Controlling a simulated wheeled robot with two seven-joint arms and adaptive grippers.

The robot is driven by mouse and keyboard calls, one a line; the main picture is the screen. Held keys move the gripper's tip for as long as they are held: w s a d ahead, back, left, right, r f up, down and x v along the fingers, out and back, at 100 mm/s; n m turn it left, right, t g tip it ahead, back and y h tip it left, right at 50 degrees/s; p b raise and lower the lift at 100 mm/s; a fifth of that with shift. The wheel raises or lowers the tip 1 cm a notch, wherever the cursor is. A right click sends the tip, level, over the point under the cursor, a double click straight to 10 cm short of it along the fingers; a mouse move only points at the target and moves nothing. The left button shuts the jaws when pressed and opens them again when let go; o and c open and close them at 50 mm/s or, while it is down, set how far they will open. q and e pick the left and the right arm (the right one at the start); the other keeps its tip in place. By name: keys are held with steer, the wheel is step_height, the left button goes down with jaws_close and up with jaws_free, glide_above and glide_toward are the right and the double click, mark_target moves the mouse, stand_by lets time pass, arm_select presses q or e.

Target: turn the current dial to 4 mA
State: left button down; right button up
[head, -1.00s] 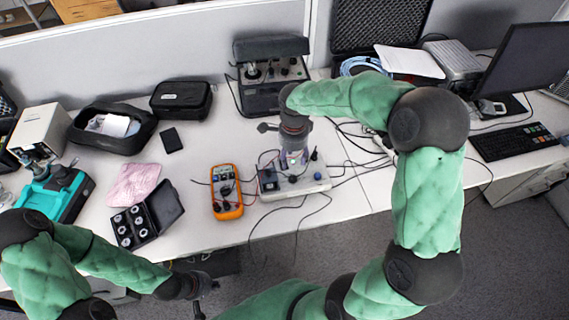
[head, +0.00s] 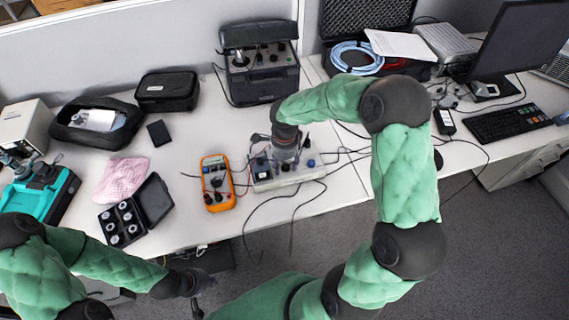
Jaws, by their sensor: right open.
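A light grey box (head: 262,181) with dark sockets, leads and a blue knob (head: 311,163) stands near the front of the table. I cannot read any scale or the 4 mA mark, and cannot tell which knob is the current dial. My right gripper (head: 286,157) points down over the middle of this box. It is open, and it and its wrist hide part of the box's top. I cannot tell whether it touches a knob. My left gripper (head: 202,293) is low in front of the table, empty, with its fingers apart.
An orange multimeter (head: 217,183) lies left of the box, with leads around both. A black instrument case (head: 262,77) stands behind. Further left are an open case of round parts (head: 122,222) and a pink cloth (head: 121,178). A keyboard (head: 508,123) lies at right.

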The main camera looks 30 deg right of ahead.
jaws_close()
steer(key=shift+n, duration=0.4)
stand_by(0.5)
steer(key=n+p, duration=0.1)
steer(key=n, duration=0.2)
steer(key=shift+n, duration=0.3)
steer(key=n, duration=0.2)
steer(key=n+p, duration=0.1)
steer(key=n, duration=0.1)
steer(key=shift+s+n+p, duration=0.2)
steer(key=shift+n+p, duration=0.1)
steer(key=n+p, duration=0.1)
steer(key=n, duration=0.3)
steer(key=shift+s, duration=0.1)
steer(key=shift+s+d+f+n+p, duration=0.1)
steer(key=shift+n+p, duration=0.9)
steer(key=shift+n, duration=1.4)
